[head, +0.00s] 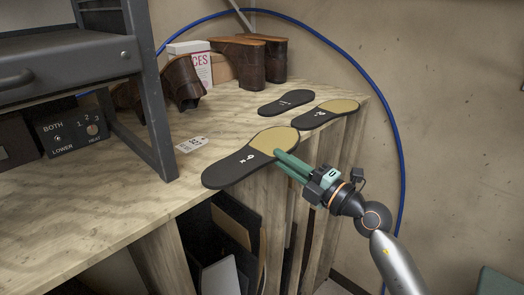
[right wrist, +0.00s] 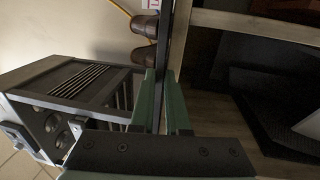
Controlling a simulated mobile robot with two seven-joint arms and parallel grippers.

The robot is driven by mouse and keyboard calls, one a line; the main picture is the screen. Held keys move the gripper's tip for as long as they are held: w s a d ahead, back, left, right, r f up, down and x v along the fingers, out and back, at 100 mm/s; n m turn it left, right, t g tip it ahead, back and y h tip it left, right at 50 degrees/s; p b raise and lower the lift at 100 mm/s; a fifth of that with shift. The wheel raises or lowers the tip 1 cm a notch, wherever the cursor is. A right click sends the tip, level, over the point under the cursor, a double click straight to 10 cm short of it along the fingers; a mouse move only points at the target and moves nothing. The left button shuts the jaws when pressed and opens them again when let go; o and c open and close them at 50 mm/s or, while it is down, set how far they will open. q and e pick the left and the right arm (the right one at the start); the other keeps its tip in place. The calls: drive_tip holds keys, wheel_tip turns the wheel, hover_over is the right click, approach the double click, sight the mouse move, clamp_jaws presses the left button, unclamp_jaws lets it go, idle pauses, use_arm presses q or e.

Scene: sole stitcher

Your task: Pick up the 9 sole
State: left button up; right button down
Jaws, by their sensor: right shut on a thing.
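A dark sole with a tan forefoot (head: 228,171) and a small white mark that looks like a 9 is at the front edge of the wooden bench, partly overhanging it. My right gripper (head: 283,160) is shut on the edge of its forefoot. I cannot tell whether the sole still touches the bench. In the right wrist view, the green fingers of my right gripper (right wrist: 163,105) stand either side of the sole's thin dark edge (right wrist: 163,75). My left gripper is not in view.
Two other soles lie farther back on the bench (head: 120,226): a dark one (head: 286,102) and a tan-and-dark one (head: 322,114). A paper tag (head: 191,145) lies near the grey rack leg (head: 147,100). Brown boots (head: 262,58) stand behind. Open shelving (head: 235,225) is below.

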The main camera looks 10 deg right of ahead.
drive_tip(key=shift+s+r, duration=0.1)
drive_tip(key=shift+r, duration=0.15)
idle(0.4)
drive_tip(key=s+d+r, duration=0.3)
drive_tip(key=s+d, duration=0.5)
drive_tip(key=s, duration=0.3)
drive_tip(key=shift+d+r+p, duration=0.3)
drive_tip(key=shift+p, duration=0.15)
idle(0.4)
idle(0.3)
